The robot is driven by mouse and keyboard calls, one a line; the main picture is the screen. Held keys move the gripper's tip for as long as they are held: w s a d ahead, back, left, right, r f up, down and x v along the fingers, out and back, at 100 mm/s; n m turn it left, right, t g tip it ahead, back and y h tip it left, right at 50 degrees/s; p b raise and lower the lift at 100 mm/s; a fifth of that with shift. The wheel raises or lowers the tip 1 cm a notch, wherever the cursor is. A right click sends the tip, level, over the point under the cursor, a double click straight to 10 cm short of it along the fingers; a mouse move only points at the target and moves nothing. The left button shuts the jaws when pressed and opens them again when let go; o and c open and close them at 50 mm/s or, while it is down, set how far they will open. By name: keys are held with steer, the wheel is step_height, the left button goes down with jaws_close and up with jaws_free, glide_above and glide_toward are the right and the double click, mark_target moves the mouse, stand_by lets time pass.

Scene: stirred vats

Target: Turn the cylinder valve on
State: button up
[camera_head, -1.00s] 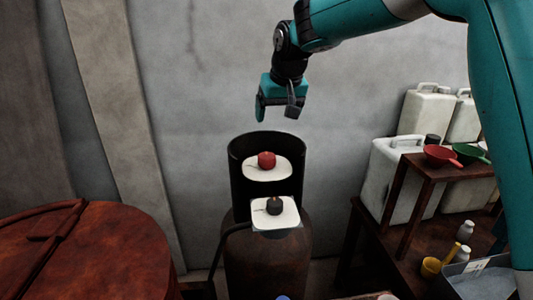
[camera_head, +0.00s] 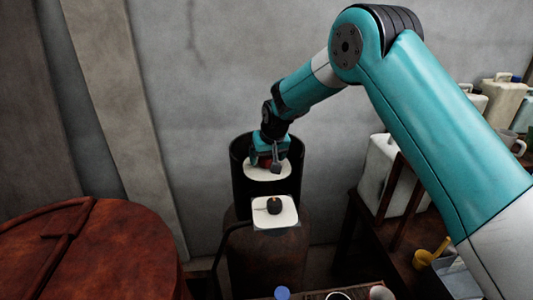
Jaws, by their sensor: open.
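The cylinder (camera_head: 262,262) is rusty brown and stands upright by the wall, with a dark open collar (camera_head: 238,185) around its top. The red valve knob (camera_head: 265,161) sits on a white plate (camera_head: 257,174) inside the collar and is now mostly hidden by my gripper. My gripper (camera_head: 268,165) is open and points down, its fingers at the red knob; I cannot tell whether they touch it.
A rusty round vat lid (camera_head: 90,255) fills the lower left. White jugs (camera_head: 385,175) and a dark wooden bench with a yellow scoop (camera_head: 432,256) stand at right, partly behind my arm. A blue cap (camera_head: 282,293) shows at the bottom edge. The wall is close behind the cylinder.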

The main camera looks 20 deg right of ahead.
steer(key=c, duration=0.9)
steer(key=shift+c, duration=0.2)
steer(key=shift+n+b, duration=0.4)
steer(key=shift+b, duration=0.05)
steer(key=shift+f+n+y+b, duration=0.1)
steer(key=shift+n+y+b, duration=0.4)
steer(key=shift+n+b, duration=0.4)
steer(key=shift+a+n+g+y+b, duration=0.1)
steer(key=shift+n+g+y+b, duration=0.3)
steer(key=shift+n, duration=0.75)
steer(key=shift+n+g+y+b, duration=0.2)
steer(key=shift+n+y+b, duration=0.25)
steer(key=shift+n, duration=0.7)
steer(key=o, duration=0.9)
